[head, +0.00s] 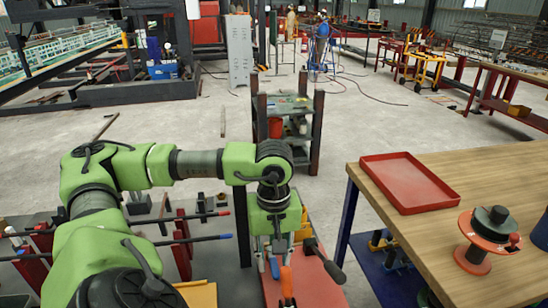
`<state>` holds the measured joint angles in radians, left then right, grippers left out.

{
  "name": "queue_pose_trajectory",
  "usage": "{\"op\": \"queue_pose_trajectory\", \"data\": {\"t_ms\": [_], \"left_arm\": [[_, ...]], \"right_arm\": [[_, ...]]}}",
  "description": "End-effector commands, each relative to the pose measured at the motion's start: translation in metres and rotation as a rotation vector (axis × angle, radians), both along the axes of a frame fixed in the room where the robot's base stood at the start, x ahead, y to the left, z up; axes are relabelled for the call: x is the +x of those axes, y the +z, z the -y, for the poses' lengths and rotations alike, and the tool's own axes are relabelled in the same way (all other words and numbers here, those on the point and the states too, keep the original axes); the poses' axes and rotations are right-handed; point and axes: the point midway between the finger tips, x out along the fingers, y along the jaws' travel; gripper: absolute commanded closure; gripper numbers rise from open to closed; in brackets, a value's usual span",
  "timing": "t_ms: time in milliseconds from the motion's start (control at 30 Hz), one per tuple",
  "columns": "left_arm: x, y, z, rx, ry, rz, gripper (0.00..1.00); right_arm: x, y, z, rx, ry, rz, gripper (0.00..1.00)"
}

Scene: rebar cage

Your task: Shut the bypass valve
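I cannot pick out the bypass valve with certainty in the head view. My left gripper (277,248) points down at the end of the green arm, over a red surface (315,285) low in the middle. Its fingers are small and partly hidden by the gripper body, so I cannot tell whether they are open or shut. An orange-handled item (286,281) shows just below the gripper. A black handle (333,269) slants down to the right beside it. My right gripper is not in view.
A wooden table (450,170) at the right holds a red tray (408,182) and an orange reel-like item with a black centre (489,232). Dark rods (190,239) lie left of the gripper. A metal shelf cart (290,125) stands beyond. Open concrete floor surrounds it.

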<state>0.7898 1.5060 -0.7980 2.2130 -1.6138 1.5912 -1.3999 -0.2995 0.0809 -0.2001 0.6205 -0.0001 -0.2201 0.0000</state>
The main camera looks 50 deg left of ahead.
Motion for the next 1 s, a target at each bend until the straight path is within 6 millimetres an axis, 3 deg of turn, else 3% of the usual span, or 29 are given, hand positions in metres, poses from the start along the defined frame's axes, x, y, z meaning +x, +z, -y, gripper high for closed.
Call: {"op": "queue_pose_trajectory", "data": {"t_ms": [267, 700, 1000], "left_arm": [[0.001, 0.012, 0.0, -0.001, 0.0, 0.002, 0.71], [0.001, 0.1, 0.001, -0.003, -0.002, 0.004, 0.71], [0.0, 0.12, 0.0, -0.001, 0.001, 0.0, 0.71]], "right_arm": [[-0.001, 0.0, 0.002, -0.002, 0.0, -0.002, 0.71], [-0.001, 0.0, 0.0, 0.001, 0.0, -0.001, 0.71], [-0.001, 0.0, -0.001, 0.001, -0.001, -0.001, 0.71]]}}
